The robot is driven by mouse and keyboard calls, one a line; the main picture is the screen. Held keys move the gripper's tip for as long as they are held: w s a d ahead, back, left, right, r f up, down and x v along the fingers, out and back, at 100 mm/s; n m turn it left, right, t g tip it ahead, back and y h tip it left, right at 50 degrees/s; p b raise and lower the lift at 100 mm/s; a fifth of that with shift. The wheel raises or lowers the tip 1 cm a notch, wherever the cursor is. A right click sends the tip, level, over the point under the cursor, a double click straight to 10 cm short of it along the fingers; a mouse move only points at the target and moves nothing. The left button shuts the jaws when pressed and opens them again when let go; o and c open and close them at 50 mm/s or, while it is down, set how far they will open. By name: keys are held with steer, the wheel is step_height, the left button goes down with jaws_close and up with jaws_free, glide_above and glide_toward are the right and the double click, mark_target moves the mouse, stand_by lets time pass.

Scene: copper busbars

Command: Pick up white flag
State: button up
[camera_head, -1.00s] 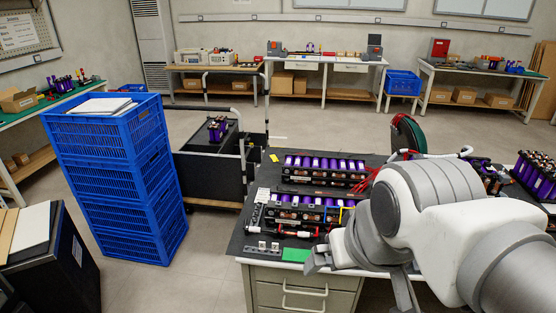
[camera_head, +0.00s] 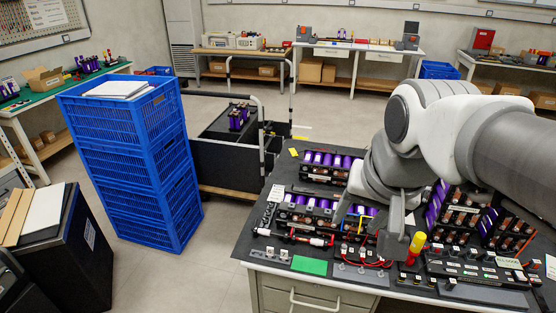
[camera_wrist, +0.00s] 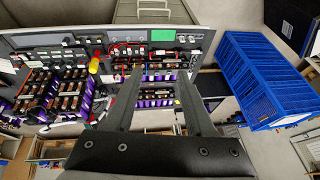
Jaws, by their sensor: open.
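I cannot pick out a white flag with certainty in either view. A small red-and-white part (camera_head: 318,241) lies near the front of the dark-topped workbench (camera_head: 246,241), but I cannot tell if it is a flag. My gripper (camera_head: 369,232) is open over the bench, in front of the purple battery modules, and hides part of them. In the wrist view my gripper (camera_wrist: 160,76) shows its two fingers apart, with nothing between them, above a row of purple cells (camera_wrist: 156,99).
A green pad (camera_head: 309,265) lies near the bench's front edge. A yellow-and-red tool (camera_head: 416,246) stands close to my gripper's right. Stacked blue crates (camera_head: 135,160) and a black cart (camera_head: 222,160) stand left of the bench. Open floor lies in front of the crates.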

steer(key=w+a+f+m+g+b, duration=0.1)
steer(key=w+a+f+m+b, duration=0.2)
steer(key=w, duration=0.4)
steer(key=m+g+b, duration=0.4)
steer(key=m+b, duration=0.1)
steer(key=m, duration=0.9)
glide_above(270, 248)
step_height(270, 248, down, 18)
steer(key=f+b, duration=0.1)
steer(key=f, duration=0.7)
steer(key=f+b, duration=0.1)
steer(key=f, duration=0.3)
steer(key=shift+a+f+b, duration=0.25)
steer(key=shift+a+b, duration=0.05)
steer(key=shift+a, duration=0.1)
steer(key=shift+w+d+f+b, duration=0.1)
steer(key=shift+f+b, duration=0.15)
steer(key=shift+f, duration=0.65)
steer(key=shift+s+d+f+b, duration=0.15)
steer(key=shift+f+b, duration=0.15)
steer(key=shift+f, duration=0.6)
steer(key=shift+w+d+f+b, duration=0.15)
steer(key=shift+f+b, duration=0.1)
steer(key=shift+f, duration=0.65)
jaws_close()
